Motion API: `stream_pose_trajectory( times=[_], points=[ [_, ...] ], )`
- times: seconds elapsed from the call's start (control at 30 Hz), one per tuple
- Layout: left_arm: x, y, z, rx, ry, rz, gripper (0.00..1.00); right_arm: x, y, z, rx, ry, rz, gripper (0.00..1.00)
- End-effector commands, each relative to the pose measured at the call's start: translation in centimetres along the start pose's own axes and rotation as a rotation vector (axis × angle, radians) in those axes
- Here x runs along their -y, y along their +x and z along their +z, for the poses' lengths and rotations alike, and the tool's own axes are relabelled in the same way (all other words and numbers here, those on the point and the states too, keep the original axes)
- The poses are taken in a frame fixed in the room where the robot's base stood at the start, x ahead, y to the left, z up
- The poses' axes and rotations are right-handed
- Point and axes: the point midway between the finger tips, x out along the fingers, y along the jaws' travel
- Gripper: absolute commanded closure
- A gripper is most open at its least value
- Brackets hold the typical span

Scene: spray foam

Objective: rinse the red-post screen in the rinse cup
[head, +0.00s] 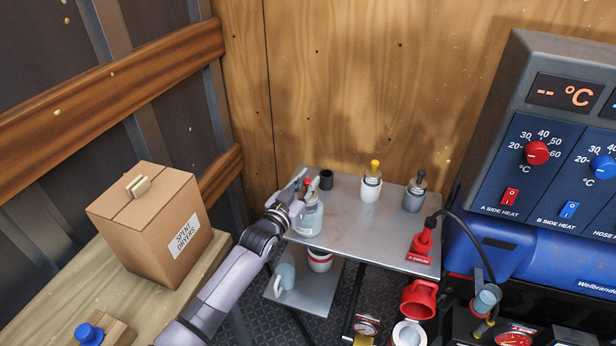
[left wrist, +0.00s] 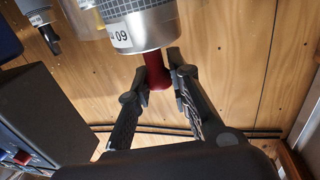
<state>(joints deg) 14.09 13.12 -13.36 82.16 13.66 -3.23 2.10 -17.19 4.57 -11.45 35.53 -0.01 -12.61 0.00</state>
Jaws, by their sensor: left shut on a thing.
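The red-post screen (left wrist: 148,28) is a grey mesh cylinder with a pale band and a number label, inverted in the left wrist view. My left gripper (left wrist: 158,75) is shut on its red post. In the head view my left gripper (head: 305,186) is at the table's left side, with a bit of red between its fingers. Directly below the fingers is a pale grey-blue, jar-like body (head: 311,218) with a white patch low down. I cannot tell how much of it is screen and how much is rinse cup. My right gripper is not in view.
The grey table (head: 341,213) also holds a yellow-post piece (head: 371,187), a black-post piece (head: 413,197), a small dark cup (head: 326,179) and a red holder (head: 422,243). A heater console (head: 560,150) stands right. A cardboard box (head: 150,230) is left. The table's middle is clear.

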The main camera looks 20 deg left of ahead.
Motion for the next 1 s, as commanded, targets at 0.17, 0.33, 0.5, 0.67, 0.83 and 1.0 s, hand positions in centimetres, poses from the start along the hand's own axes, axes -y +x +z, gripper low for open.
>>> stream_pose_trajectory(
  times=[0.17, 0.33, 0.5, 0.67, 0.83, 1.0],
  points=[
    [0.0, 0.0, 0.6, 0.0, 0.0, 0.0, 1.0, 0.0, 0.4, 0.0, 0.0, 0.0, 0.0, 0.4],
    [0.0, 0.0, 1.9, 0.0, 0.0, 0.0, 1.0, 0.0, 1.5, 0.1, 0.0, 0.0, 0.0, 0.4],
    [0.0, 0.0, 3.0, -0.001, 0.001, 0.0, 1.0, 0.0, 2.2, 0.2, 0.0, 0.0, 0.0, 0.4],
    [0.0, 0.0, 3.0, -0.001, 0.001, 0.0, 1.0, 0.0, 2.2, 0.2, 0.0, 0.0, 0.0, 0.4],
    [0.0, 0.0, 2.9, -0.001, 0.0, 0.0, 1.0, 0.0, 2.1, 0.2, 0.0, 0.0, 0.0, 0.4],
    [0.0, 0.0, 2.0, -0.002, 0.0, 0.0, 1.0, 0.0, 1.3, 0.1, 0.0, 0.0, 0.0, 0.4]
  ],
)
